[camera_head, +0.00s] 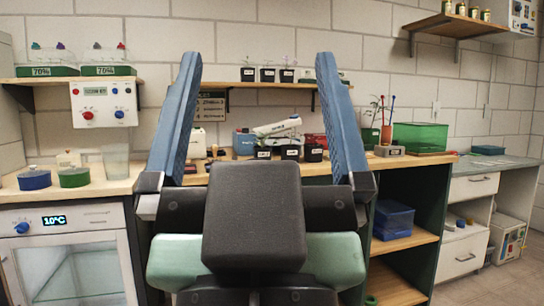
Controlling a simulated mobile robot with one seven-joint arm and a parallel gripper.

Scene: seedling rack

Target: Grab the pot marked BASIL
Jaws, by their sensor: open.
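My gripper (258,60) fills the middle foreground, with two long blue fingers spread wide apart and nothing between them but the view behind. Three small dark pots with white labels and seedlings stand on the wall shelf: a left one (247,75), a middle one (268,75) and a right one (287,75). More dark labelled pots stand on the bench below: a left one (263,153), a middle one (290,153) and a right one (313,154). The labels are too small to read, so I cannot tell which pot is BASIL. My gripper is apart from all of them.
The wooden bench (420,160) runs along the wall, partly hidden by my gripper. A white device (276,127) stands behind the bench pots. A green box (420,137) is at right.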

